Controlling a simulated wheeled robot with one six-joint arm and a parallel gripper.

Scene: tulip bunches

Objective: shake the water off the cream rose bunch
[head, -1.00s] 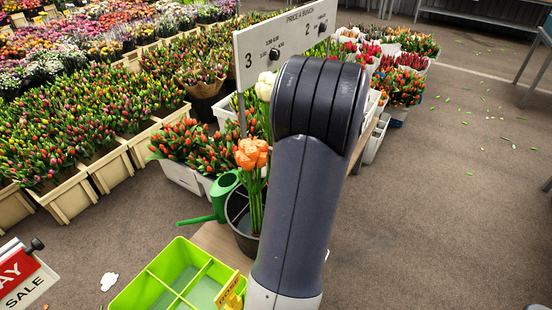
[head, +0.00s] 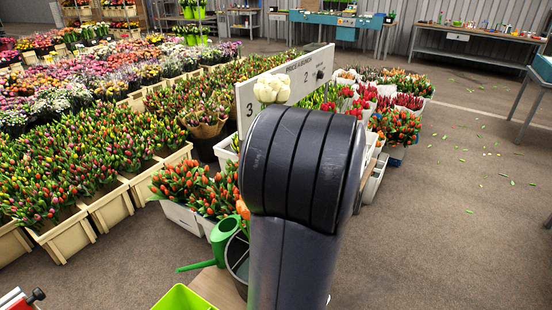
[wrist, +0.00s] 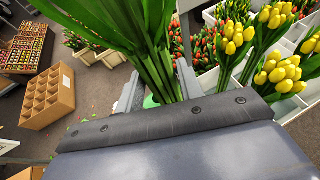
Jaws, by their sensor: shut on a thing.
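The cream rose bunch (head: 272,88) shows its pale heads just above my arm in the head view, in front of the white price sign. My arm hides the rest of it there, and my gripper too. In the wrist view my gripper (wrist: 160,88) is shut on green stems and long leaves (wrist: 150,60). The flower heads of this held bunch are outside the wrist view. I cannot see any water drops on the bunch.
A dark bucket (head: 237,262) stands beside a green watering can (head: 222,238), with orange flowers (head: 242,208) partly hidden by my arm. The price sign (head: 318,70) stands behind. Yellow tulips (wrist: 270,75) fill the wrist view's right. Open floor (head: 450,220) lies right.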

